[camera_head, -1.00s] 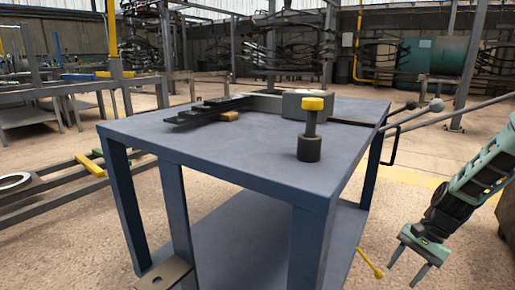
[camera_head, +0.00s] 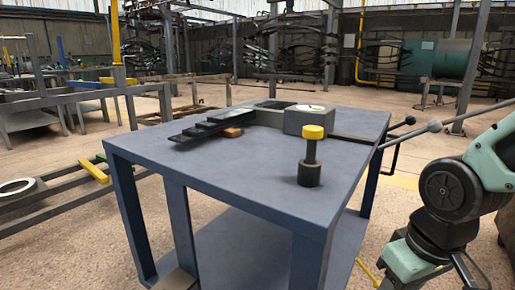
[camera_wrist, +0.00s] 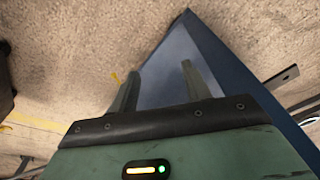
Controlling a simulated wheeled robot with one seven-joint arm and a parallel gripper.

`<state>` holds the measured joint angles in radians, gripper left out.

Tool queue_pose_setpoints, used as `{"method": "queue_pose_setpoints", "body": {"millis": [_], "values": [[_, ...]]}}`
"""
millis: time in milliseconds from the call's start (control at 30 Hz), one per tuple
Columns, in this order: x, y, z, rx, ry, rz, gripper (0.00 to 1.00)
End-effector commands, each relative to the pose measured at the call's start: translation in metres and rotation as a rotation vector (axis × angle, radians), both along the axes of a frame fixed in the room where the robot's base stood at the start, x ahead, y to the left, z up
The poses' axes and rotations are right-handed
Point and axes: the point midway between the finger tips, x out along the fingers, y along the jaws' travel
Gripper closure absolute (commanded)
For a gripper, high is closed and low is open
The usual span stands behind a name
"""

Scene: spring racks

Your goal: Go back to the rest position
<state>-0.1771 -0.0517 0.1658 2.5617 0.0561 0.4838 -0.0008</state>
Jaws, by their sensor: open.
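My gripper shows in the wrist view (camera_wrist: 160,70) with its two fingers spread apart and nothing between them. It points down over the floor and a blue-grey tabletop corner of the workbench (camera_wrist: 208,62). In the head view my arm is at the right, beside the bench (camera_head: 215,180), and the gripper end runs down to the bottom edge, largely out of frame. A black post with a yellow cap (camera_head: 311,160) stands upright on the bench, apart from my arm.
On the bench sit a grey block (camera_head: 310,122), black stepped leaves (camera_head: 205,128) and a small brown block (camera_head: 232,132). Low rails (camera_head: 75,195) lie at left.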

Motion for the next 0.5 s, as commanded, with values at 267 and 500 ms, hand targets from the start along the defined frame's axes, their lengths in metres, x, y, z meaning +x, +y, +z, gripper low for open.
{"method": "queue_pose_setpoints", "body": {"millis": [267,500], "values": [[-0.077,0.077,0.070,-0.030,0.091,0.327,0.52],[-0.092,0.085,0.118,-0.040,0.110,0.375,0.52]]}}
